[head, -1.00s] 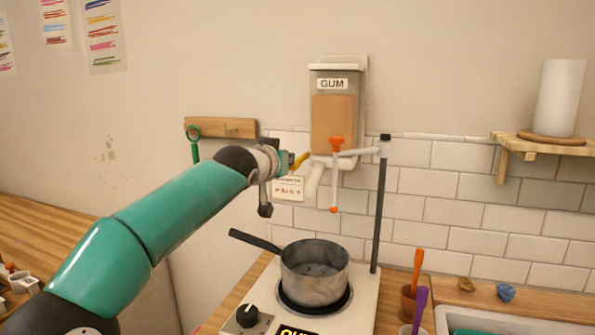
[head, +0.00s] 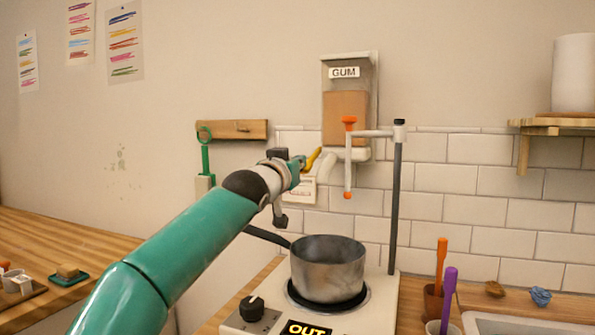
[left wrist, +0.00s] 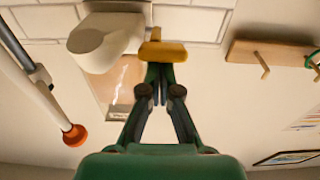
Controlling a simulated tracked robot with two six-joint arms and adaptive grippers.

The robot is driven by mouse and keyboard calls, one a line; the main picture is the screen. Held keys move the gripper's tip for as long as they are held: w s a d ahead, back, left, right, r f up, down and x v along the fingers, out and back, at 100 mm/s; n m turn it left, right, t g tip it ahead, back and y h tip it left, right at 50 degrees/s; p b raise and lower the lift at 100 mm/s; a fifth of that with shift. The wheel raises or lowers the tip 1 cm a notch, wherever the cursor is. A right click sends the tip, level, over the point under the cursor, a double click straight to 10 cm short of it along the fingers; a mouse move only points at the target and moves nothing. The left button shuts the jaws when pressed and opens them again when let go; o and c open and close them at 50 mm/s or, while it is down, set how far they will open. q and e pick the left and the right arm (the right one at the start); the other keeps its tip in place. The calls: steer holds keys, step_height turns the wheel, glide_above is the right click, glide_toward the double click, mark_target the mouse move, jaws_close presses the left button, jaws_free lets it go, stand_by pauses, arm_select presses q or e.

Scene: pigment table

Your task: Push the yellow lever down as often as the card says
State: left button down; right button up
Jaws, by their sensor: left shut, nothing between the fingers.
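The yellow lever (head: 313,158) sticks out at the lower left of the gum dispenser (head: 345,118), its outer end tilted down. It also shows in the left wrist view (left wrist: 164,53), across my fingertips. My left gripper (head: 301,162) is shut and empty, its tips at the lever's outer end. They look to be touching it, though contact is hard to confirm. The card (head: 300,189) is on the tiles below the dispenser, partly behind my gripper; its writing is too small to read. My right gripper is not in view.
A metal pot (head: 328,268) stands on a hotplate (head: 372,310) below the dispenser. A white rod with orange ends (head: 348,165) hangs from a dark post (head: 396,200) just right of the lever. A wooden rail (head: 232,130) is on the wall at left.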

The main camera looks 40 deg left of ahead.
arm_select(q)
steer(key=shift+r, duration=0.1)
steer(key=s+d+r+b, duration=0.2)
steer(key=s+d+b, duration=0.1)
steer(key=s, duration=0.7)
steer(key=shift+s+d+r, duration=0.15)
steer(key=shift+s+d, duration=0.1)
steer(key=shift+s, duration=0.05)
stand_by(0.6)
